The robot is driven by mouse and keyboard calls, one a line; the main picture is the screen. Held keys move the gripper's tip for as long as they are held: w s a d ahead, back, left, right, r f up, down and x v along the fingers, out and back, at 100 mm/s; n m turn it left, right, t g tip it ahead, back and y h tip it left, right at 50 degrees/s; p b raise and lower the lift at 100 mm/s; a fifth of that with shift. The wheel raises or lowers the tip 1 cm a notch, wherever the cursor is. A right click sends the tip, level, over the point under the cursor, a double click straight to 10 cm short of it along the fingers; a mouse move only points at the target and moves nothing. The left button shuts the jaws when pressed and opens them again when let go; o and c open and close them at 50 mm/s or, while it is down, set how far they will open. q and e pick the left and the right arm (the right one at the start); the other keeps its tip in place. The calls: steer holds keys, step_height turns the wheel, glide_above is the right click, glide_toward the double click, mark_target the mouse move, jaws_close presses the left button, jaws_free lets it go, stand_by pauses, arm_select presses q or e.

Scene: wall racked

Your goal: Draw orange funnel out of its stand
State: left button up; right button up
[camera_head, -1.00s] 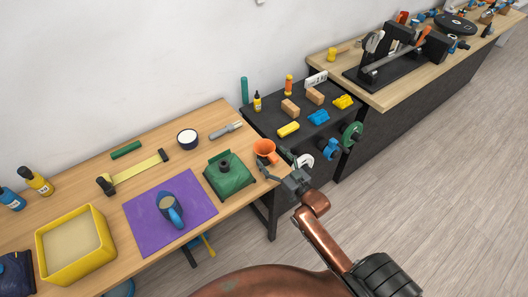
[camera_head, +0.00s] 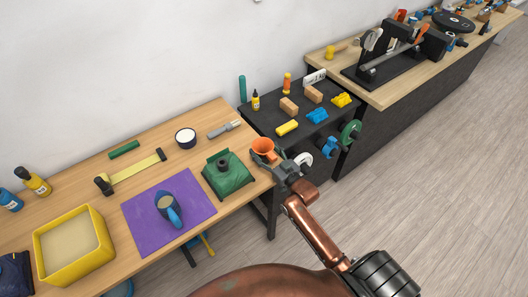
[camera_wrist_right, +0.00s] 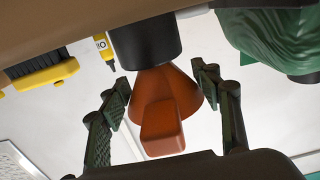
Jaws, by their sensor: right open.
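The orange funnel (camera_head: 263,146) is upright at the right end of the wooden bench, its wide mouth up. In the right wrist view, which looks upside down, the orange funnel (camera_wrist_right: 165,105) meets a dark cylindrical stand (camera_wrist_right: 146,42). A rounded orange tab on the funnel faces the camera. My right gripper (camera_head: 272,162) is at the funnel's near right side. In the right wrist view the open fingers of my right gripper (camera_wrist_right: 162,100) lie on either side of the funnel, with gaps visible. The stand is mostly hidden in the head view. My left gripper is not in view.
A green object with a black top (camera_head: 229,176) stands close left of the funnel. A dark cabinet (camera_head: 318,124) with blocks and bottles adjoins on the right. The floor at right is clear.

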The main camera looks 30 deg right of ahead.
jaws_close()
stand_by(0.5)
